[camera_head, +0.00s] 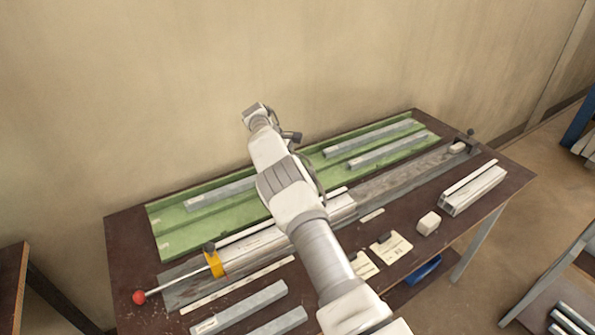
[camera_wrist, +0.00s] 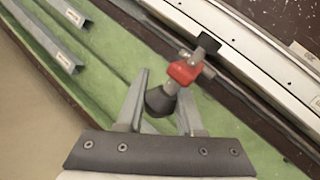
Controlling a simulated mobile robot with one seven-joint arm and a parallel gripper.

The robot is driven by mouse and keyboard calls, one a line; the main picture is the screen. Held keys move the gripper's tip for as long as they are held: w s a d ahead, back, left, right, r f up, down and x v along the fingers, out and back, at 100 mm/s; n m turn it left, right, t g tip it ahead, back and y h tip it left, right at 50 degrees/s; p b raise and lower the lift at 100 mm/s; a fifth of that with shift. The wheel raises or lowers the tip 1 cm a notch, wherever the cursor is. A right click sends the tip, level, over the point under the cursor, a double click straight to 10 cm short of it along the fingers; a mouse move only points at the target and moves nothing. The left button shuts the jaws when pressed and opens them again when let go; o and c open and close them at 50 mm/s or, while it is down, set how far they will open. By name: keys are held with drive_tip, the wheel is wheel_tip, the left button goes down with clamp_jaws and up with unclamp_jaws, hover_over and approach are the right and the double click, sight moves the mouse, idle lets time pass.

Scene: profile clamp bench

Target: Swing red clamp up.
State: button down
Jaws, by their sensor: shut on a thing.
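The red clamp (camera_wrist: 184,72) shows in the wrist view with a black knob at one end and a dark cone-shaped end at the other. My gripper (camera_wrist: 164,92) has its two grey fingers around the dark cone end and is shut on it. The red body lies just beyond the fingertips, above the green tray and beside the dark bench edge. In the head view my arm hides the red clamp, and I cannot make out the fingers there.
Grey bars (camera_head: 375,137) lie in the green tray (camera_head: 175,238). A white block (camera_head: 428,223) and cards sit at the bench front.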

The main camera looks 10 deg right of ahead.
drive_tip(key=shift+d+f, duration=0.1)
drive_tip(key=shift+f, duration=0.05)
drive_tip(key=c, duration=0.6)
unclamp_jaws()
drive_tip(key=shift+o, duration=0.2)
drive_tip(key=shift+a+r, duration=0.4)
drive_tip(key=shift+r, duration=0.15)
drive_tip(key=p+v, duration=0.1)
drive_tip(key=v, duration=0.3)
drive_tip(key=shift+r, duration=0.45)
drive_tip(key=p+v, duration=0.1)
drive_tip(key=p, duration=0.3)
drive_tip(key=shift+a+r, duration=0.15)
drive_tip(key=shift+a, duration=0.1)
drive_tip(key=shift+p, duration=0.35)
